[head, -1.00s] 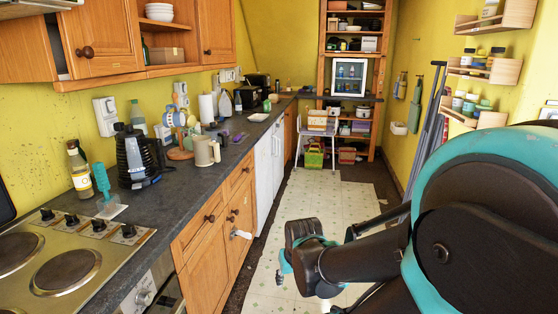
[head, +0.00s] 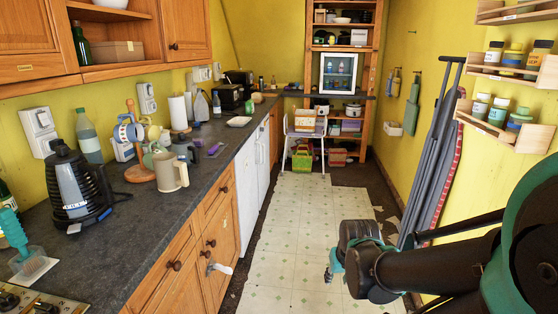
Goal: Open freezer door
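Two white appliance fronts stand under the left counter, past the wooden cabinets: a nearer one (head: 248,205) and a farther one (head: 263,160). Both look closed, seen at a steep angle. I cannot tell which is the freezer, and no handle is clear. My gripper (head: 333,272) is low over the pale floor at the lower right, right of the white fronts and well apart from them. Its dark body and teal parts show, but its fingers are too small and turned away to tell whether they are open. It touches nothing that I can see.
The tiled floor (head: 290,230) is a clear aisle. Wooden cabinets (head: 185,270) line the left, with a white object (head: 219,268) on one front. An ironing board (head: 432,160) leans at the right wall. A small white chair (head: 303,140) stands at the far end.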

